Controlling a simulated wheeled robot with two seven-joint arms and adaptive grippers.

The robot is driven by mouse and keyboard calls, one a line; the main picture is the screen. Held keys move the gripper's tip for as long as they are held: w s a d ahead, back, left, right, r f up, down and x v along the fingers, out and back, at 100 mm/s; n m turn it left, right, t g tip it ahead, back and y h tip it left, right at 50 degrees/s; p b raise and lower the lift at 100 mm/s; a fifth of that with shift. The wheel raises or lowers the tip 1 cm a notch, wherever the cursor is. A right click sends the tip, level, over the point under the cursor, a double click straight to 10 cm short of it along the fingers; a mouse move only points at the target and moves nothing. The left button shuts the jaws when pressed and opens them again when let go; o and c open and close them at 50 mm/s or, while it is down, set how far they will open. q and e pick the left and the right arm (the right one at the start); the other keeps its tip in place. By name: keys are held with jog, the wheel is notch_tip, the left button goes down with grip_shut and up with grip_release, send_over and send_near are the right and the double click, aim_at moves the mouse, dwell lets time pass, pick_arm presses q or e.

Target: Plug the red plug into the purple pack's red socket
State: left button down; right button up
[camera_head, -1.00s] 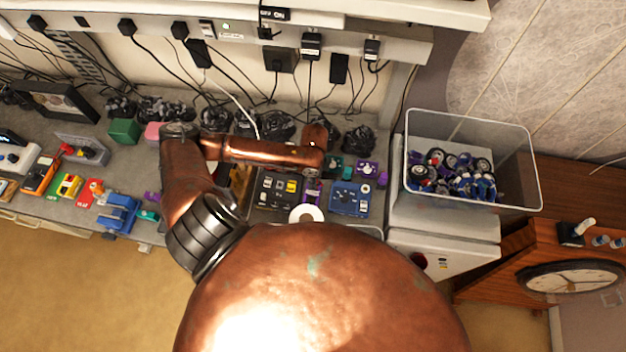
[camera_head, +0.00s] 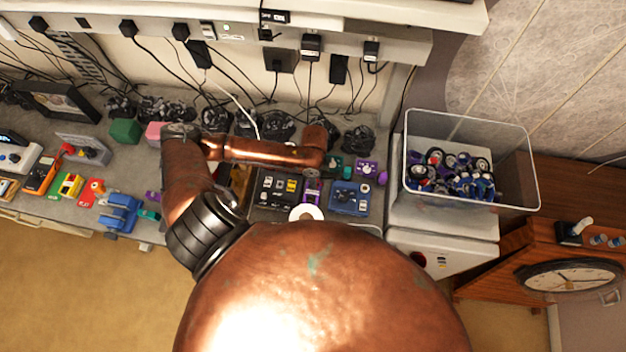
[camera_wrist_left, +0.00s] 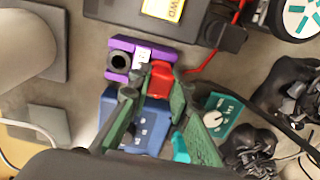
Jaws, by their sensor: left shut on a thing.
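The purple pack (camera_wrist_left: 119,79) lies on the grey bench, with a dark round part on one end and a pale label. It also shows in the head view (camera_head: 312,190), between a black box and a blue box. My left gripper (camera_wrist_left: 159,87) has its green fingers closed around the red plug (camera_wrist_left: 160,78). The plug is at the pack's edge, close to the label. I cannot tell whether it is seated, and the red socket cannot be made out. A red lead runs off to the right. In the head view my forearm hides the gripper and plug. My right gripper is out of view.
The blue box (camera_head: 350,198) lies close beside the pack, partly under my fingers in the wrist view. A teal box with a dial (camera_wrist_left: 222,112), the black box (camera_head: 268,202) and black cable bundles (camera_head: 358,139) crowd around. A clear bin (camera_head: 520,190) stands right.

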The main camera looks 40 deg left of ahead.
pick_arm(q)
jog(key=shift+f+p, duration=0.25)
jog(key=shift+p, duration=0.6)
dwell(0.7)
jog(key=c, duration=1.7)
grip_release()
notch_tip(320, 180, up, 12)
